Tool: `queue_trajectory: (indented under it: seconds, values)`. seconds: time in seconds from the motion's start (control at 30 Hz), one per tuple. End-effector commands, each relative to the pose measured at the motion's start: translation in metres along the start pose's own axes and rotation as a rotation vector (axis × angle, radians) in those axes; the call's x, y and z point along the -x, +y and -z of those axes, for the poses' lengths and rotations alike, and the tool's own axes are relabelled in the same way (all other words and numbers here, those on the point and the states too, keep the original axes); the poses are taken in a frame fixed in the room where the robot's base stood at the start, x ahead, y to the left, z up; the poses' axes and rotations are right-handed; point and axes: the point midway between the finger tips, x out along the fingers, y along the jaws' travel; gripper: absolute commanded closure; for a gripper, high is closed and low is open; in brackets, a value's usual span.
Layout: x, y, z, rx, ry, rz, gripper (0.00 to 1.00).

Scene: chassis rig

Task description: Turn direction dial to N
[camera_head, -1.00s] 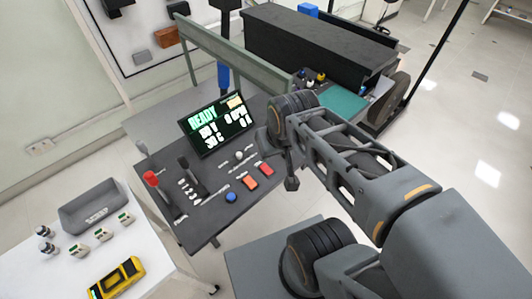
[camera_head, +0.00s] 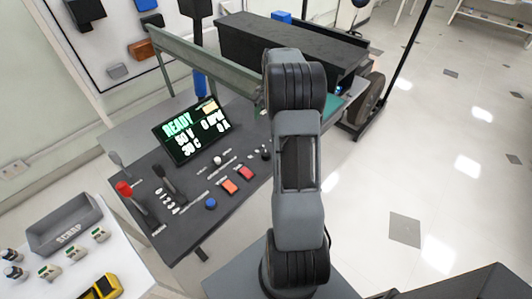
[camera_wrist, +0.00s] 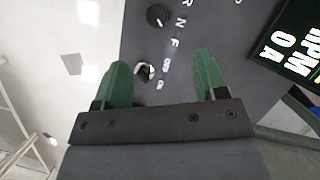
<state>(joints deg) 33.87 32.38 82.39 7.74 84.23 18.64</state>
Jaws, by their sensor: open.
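In the wrist view a round black dial (camera_wrist: 157,16) sits at the top, beside the white letters R, N and F; I cannot read its setting surely. A second knob (camera_wrist: 144,70), black and white, lies lower, between my finger lines. My gripper (camera_wrist: 163,75) has two green fingers wide apart with nothing held between them, below the R-N-F dial in the picture. In the head view small knobs (camera_head: 265,153) show at the console's right edge, near my arm. My gripper is hidden behind my arm there.
The dark console (camera_head: 185,225) carries a lit READY screen (camera_head: 192,131), a red-topped lever (camera_head: 125,188), a blue button (camera_head: 211,203) and red switches (camera_head: 246,173). A white table (camera_head: 70,285) with a grey scrap bin (camera_head: 65,225) stands at left. Open floor lies right.

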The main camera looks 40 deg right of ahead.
Motion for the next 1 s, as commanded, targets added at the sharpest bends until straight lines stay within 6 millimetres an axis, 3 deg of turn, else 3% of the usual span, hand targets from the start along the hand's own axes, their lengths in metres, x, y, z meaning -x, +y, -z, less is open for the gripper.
queue_trajectory:
  seconds: [0.27,0.7,1.0]
  values:
    - [-0.021,0.009,0.017,-0.047,-0.04,0.006,0.35]
    - [-0.101,0.009,0.013,-0.047,-0.041,0.004,0.35]
    - [-0.138,0.008,0.012,-0.046,-0.038,0.006,0.35]
